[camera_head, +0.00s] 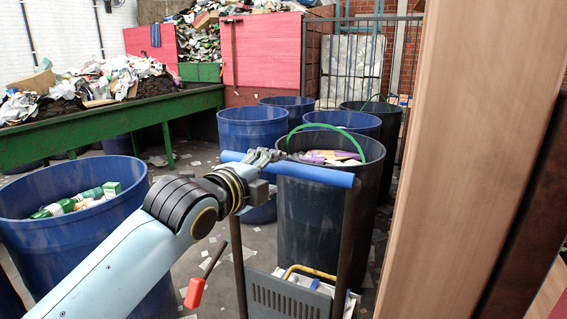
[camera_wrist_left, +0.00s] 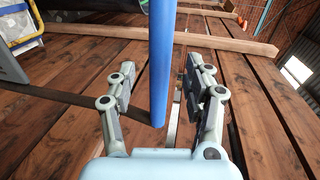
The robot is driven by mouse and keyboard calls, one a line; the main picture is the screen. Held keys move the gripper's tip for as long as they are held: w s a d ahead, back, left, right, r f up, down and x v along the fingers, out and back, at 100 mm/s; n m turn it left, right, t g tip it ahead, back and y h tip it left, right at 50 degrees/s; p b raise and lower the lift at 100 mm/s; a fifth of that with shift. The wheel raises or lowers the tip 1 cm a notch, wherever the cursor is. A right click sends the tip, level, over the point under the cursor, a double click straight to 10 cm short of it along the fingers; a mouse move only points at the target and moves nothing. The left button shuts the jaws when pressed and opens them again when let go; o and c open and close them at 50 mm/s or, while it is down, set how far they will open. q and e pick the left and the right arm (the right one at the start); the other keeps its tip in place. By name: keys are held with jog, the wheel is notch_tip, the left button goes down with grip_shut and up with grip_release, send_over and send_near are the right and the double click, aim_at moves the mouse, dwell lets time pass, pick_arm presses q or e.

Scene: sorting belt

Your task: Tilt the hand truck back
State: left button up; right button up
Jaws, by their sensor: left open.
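The hand truck stands in the middle of the head view, with a blue handle bar (camera_head: 315,174) across dark uprights (camera_head: 347,235) and a grey plate (camera_head: 288,298) low down. My left gripper (camera_head: 266,157) is at the left part of the blue bar. In the left wrist view, the blue bar (camera_wrist_left: 162,50) runs between the two spread fingers of my left gripper (camera_wrist_left: 160,78). The fingers are open, with gaps on both sides of the bar. The truck's foot and wheels are hidden. My right gripper is not in view.
A dark bin with a green hoop (camera_head: 318,215) stands just beyond the truck. A blue bin (camera_head: 75,230) with cartons and bottles is at left, and several bins stand behind. A green-framed belt (camera_head: 120,117) carries waste. A large wooden board (camera_head: 480,150) blocks the right side.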

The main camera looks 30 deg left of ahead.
aim_at(279, 170)
pick_arm(q)
jog(key=w, duration=0.2)
jog(key=w+f, duration=0.1)
jog(key=w, duration=0.2)
jog(key=shift+w+a+f+p, duration=0.1)
jog(key=shift+w+a+p, duration=0.1)
jog(key=shift+w+p, duration=0.15)
grip_shut()
